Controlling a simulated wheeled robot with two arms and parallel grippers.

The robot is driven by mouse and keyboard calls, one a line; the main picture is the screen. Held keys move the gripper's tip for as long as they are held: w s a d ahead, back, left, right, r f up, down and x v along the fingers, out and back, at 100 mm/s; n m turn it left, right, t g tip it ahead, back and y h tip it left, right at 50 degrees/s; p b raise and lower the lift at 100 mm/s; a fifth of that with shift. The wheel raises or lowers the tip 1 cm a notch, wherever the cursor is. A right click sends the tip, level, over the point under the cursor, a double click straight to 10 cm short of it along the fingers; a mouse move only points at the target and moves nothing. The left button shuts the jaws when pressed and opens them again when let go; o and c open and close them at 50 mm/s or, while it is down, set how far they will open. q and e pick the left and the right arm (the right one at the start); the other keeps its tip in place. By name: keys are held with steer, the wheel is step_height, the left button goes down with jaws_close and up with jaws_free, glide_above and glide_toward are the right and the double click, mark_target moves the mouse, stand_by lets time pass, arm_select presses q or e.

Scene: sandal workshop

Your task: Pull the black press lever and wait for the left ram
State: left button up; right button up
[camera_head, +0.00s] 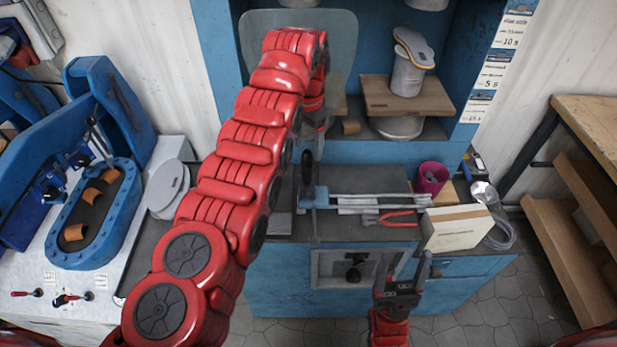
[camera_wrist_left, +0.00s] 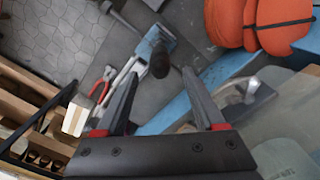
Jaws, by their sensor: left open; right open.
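The black press lever (camera_head: 307,170) stands upright at the front of the blue press, on the grey bench top. In the left wrist view its black handle (camera_wrist_left: 159,60) shows just beyond and between my open left fingertips (camera_wrist_left: 162,82), with nothing gripped. In the head view my left arm reaches up and over, and its gripper (camera_head: 318,122) hangs above the lever, partly hidden by the arm. The left ram (camera_head: 298,3) is cut off at the top edge, above a translucent guard (camera_head: 258,30). My right gripper (camera_head: 403,268) is open and empty in front of the bench.
A sole (camera_head: 413,47) rests on a last at the right station. Red pliers (camera_head: 390,218), a magenta cup (camera_head: 431,178) and a cream box (camera_head: 457,228) lie right of the lever. A blue machine (camera_head: 95,205) stands left; wooden shelves (camera_head: 575,235) stand right.

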mark_target(307, 171)
arm_select(q)
steer(key=f, duration=0.1)
steer(key=f+p, duration=0.2)
steer(key=f, duration=0.1)
steer(key=shift+s+a, duration=0.2)
steer(key=shift+s, duration=0.1)
steer(key=f, duration=0.4)
steer(key=shift+w+f+p, duration=0.2)
steer(key=shift+f+p, duration=0.1)
steer(key=shift+p, duration=0.1)
steer(key=shift+f, duration=0.5)
jaws_close()
